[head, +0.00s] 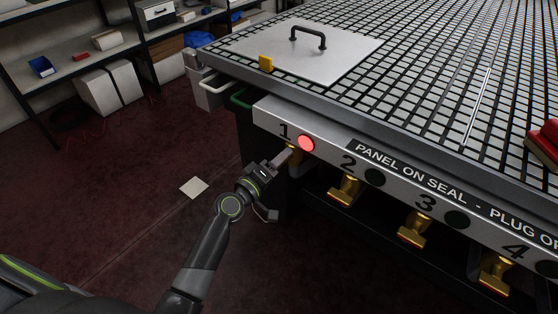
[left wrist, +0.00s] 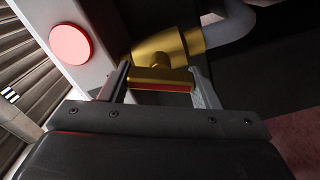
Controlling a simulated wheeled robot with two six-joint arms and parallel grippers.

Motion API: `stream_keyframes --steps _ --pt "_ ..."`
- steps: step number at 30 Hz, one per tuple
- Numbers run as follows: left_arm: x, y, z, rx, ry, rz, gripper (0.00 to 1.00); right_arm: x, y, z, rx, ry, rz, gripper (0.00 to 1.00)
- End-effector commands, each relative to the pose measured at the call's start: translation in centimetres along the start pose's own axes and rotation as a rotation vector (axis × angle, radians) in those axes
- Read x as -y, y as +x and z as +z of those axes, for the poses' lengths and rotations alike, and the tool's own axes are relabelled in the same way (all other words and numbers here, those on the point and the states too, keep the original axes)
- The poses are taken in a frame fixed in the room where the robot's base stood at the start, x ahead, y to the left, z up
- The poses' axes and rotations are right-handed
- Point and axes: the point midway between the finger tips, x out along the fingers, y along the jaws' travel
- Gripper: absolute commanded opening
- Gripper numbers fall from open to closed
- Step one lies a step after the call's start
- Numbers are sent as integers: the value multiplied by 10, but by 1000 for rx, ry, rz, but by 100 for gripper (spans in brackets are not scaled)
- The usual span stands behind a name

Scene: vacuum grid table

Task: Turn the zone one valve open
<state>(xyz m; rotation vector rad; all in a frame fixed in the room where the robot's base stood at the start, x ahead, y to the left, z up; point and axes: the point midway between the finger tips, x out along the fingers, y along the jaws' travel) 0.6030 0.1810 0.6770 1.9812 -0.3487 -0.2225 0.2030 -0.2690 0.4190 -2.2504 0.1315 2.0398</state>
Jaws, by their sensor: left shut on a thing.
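The zone one valve is a brass body (left wrist: 170,48) with a brass handle bar (left wrist: 160,76) that has a red strip, seen in the left wrist view. In the head view it sits under the number 1, mostly hidden behind my left gripper (head: 285,158). My left gripper, in the left wrist view (left wrist: 163,86), has its two fingers on either side of the handle bar and is shut on it. A red lamp (head: 306,143) glows beside the number 1; it also shows in the left wrist view (left wrist: 71,44). My right gripper is not in view.
Other brass valves (head: 345,190) hang under the panel (head: 400,168), beside dark lamps (head: 375,177). The floor at left is mostly clear.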

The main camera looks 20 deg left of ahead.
Motion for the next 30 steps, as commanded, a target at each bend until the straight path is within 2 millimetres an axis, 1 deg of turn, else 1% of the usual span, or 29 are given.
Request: stream_keyframes --steps 6,15,21,30 --pt "1 0 0 1 -187 -2 34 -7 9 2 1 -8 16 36" --pt "2 0 0 1 -367 -2 34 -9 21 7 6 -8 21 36" --pt "3 0 1 1 -428 -3 34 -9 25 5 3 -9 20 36" --pt "3 0 1 1 -452 -3 34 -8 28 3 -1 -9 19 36"
